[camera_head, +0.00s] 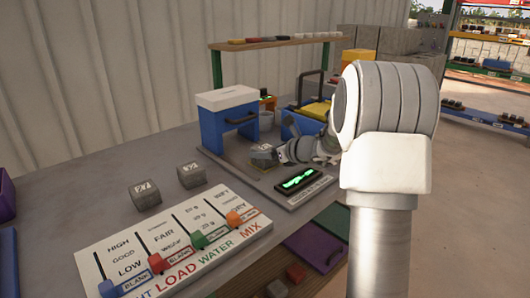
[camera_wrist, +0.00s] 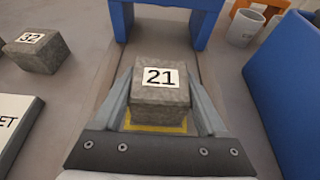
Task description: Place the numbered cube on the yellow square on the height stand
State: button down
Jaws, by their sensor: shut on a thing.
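A grey cube with a white label reading 21 (camera_wrist: 160,95) sits between the two fingers of my gripper (camera_wrist: 162,110) in the wrist view. The fingers press on its left and right sides. Part of the yellow square (camera_wrist: 155,128) shows under and in front of the cube; whether the cube touches it I cannot tell. In the head view the cube (camera_head: 263,155) is at the end of my gripper (camera_head: 278,153), over the grey plate (camera_head: 240,165) in front of the blue stand with a white top (camera_head: 228,100).
Two more cubes (camera_head: 145,194) (camera_head: 191,175) stand on the table to the left; one is labelled 32 in the wrist view (camera_wrist: 36,50). A slider board (camera_head: 170,240) lies in front. A green-lit display (camera_head: 300,180) is right of the plate. A grey cup (camera_wrist: 244,28) stands behind.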

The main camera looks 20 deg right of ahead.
grip_release()
jog(key=shift+r, duration=0.15)
jog(key=p+v, duration=0.3)
jog(key=v, duration=0.7)
jog(key=shift+s+d+r, duration=0.15)
jog(key=shift+s+d, duration=0.05)
jog(key=shift+s, duration=0.1)
jog(key=shift+s+d+r, duration=0.2)
jog(key=shift+s, duration=0.4)
